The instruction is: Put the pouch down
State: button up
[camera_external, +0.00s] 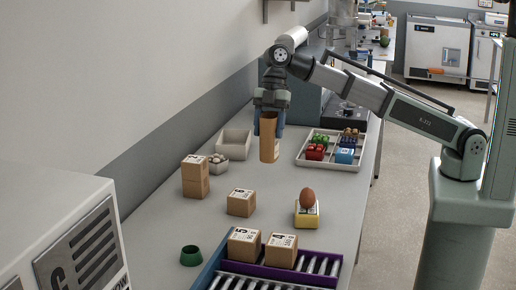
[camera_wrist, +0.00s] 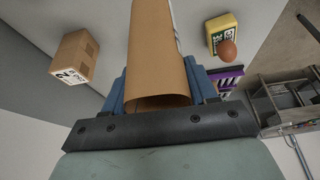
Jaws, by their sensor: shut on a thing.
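The pouch (camera_external: 268,140) is a tall brown kraft packet. My gripper (camera_external: 268,126) is shut on its upper part and holds it upright over the counter, between an empty cream tray and a divided tray. In the wrist view the pouch (camera_wrist: 158,50) runs up from between the blue fingers of my gripper (camera_wrist: 160,90), with its open, curled end towards the camera. I cannot tell whether the pouch's lower end touches the counter.
The cream tray (camera_external: 235,144) is left of the pouch; the divided tray (camera_external: 312,164) with coloured blocks is right. Boxes (camera_external: 195,188), (camera_external: 241,209), an egg (camera_external: 307,196) on a yellow block and a roller rack (camera_external: 255,281) stand nearer. Bare counter (camera_external: 265,178) lies before the pouch.

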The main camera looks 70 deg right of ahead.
aim_at(269, 160)
jog(key=shift+f, duration=5)
jog(key=shift+f, duration=0.2)
jog(key=o, duration=1.3)
jog(key=shift+r, duration=0.2)
jog(key=v, duration=1.2)
